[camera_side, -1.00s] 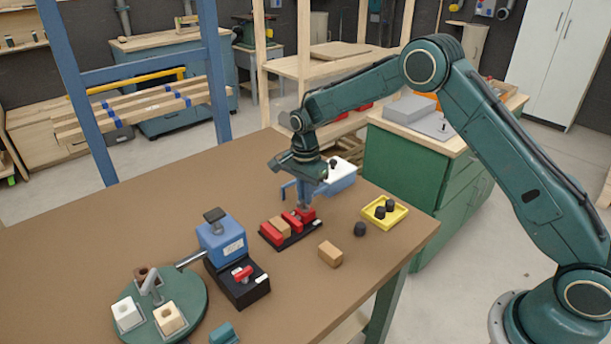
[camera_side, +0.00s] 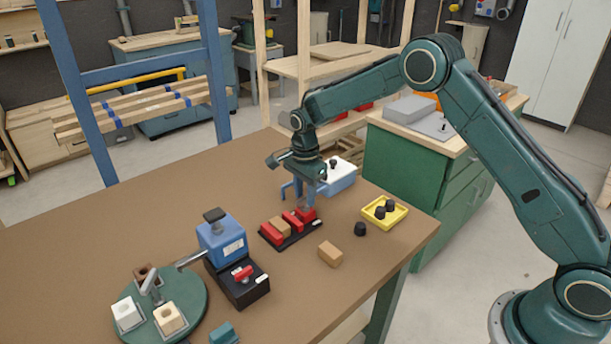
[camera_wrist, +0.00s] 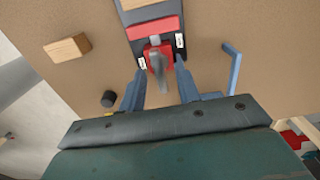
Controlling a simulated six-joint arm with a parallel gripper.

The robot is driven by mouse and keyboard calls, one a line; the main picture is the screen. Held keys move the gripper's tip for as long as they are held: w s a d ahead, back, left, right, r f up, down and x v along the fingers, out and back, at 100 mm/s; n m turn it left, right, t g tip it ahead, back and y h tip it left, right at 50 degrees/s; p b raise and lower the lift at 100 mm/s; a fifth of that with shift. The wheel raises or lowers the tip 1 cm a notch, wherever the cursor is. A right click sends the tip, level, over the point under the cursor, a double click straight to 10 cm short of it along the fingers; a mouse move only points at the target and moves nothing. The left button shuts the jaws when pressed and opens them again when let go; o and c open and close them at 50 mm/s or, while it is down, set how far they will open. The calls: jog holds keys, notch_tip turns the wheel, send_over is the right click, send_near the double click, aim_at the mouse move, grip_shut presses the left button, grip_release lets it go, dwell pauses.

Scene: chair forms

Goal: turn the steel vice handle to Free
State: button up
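The vice (camera_side: 290,236) is a dark base with red jaws and a wooden block between them, near the table's right side. In the wrist view its dark base (camera_wrist: 145,14) is at the top, with a short steel handle (camera_wrist: 157,75) on a red block (camera_wrist: 157,52), pointing down the picture. Small white labels flank the handle; their words are too small to read. My gripper (camera_wrist: 161,82) is open, its blue-grey fingers on either side of the handle with gaps visible. In the side view my gripper (camera_side: 310,203) is low at the vice's far end and hides the handle.
A loose wooden block (camera_side: 330,254), a black knob (camera_side: 360,229) and a yellow tray (camera_side: 384,213) are right of the vice. A blue-and-white box (camera_side: 341,177) stands close behind my gripper. A blue machine (camera_side: 221,240) and green turntable (camera_side: 190,293) are at left.

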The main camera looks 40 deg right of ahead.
aim_at(305, 197)
notch_tip(305, 197, up, 14)
dwell(1.0)
jog(key=shift+f, duration=0.1)
